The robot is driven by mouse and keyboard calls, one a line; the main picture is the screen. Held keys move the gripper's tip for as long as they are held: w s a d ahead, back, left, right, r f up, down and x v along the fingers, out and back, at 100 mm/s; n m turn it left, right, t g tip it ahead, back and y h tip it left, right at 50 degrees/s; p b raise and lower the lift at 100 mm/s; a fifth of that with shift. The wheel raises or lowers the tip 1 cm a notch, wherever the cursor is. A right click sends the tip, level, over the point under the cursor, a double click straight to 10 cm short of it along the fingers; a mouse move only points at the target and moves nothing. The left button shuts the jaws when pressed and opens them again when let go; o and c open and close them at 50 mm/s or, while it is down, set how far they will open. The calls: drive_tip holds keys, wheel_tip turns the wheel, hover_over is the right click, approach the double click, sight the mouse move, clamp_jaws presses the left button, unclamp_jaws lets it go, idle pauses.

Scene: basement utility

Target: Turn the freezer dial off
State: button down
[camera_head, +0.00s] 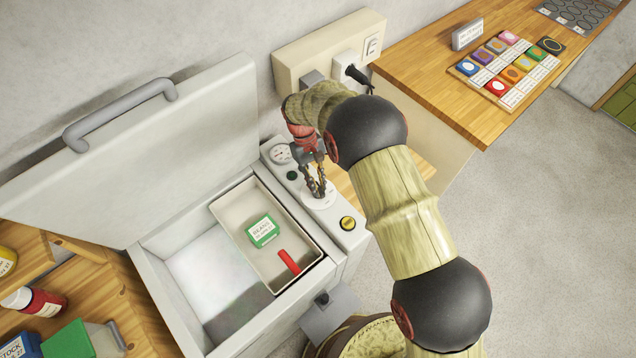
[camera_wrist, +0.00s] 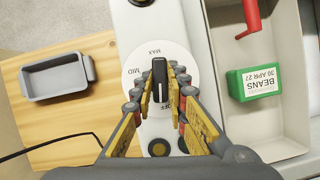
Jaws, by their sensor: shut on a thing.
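The freezer dial is a white disc (camera_wrist: 137,82) with a black knob (camera_wrist: 159,72), on the control strip of the open chest freezer (camera_head: 345,238). In the wrist view MAX is printed at the top of the disc, MID at the left and OFF at the lower right, partly covered by a finger. My gripper (camera_wrist: 161,76) is shut on the knob, one finger on each side. In the head view, my gripper (camera_head: 318,190) reaches down onto the disc and hides the knob.
The freezer lid (camera_head: 150,160) stands open. A tray (camera_head: 225,213) inside holds a green beans box (camera_head: 262,231) and a red piece (camera_head: 288,262). A gauge (camera_head: 280,154) and a yellow button (camera_head: 348,223) flank the dial. A wall socket (camera_head: 347,62) with plugs is behind.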

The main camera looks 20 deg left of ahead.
drive_tip(key=shift+a+r+n+t, duration=0.1)
drive_tip(key=shift+n+t, duration=0.3)
drive_tip(key=shift+n, duration=0.5)
drive_tip(key=c, duration=1.9)
unclamp_jaws()
drive_tip(key=shift+o, duration=0.7)
drive_tip(key=v, duration=1.1)
drive_tip(key=shift+a+r, duration=0.3)
drive_tip(key=shift+a, duration=0.05)
drive_tip(key=shift+w, duration=0.1)
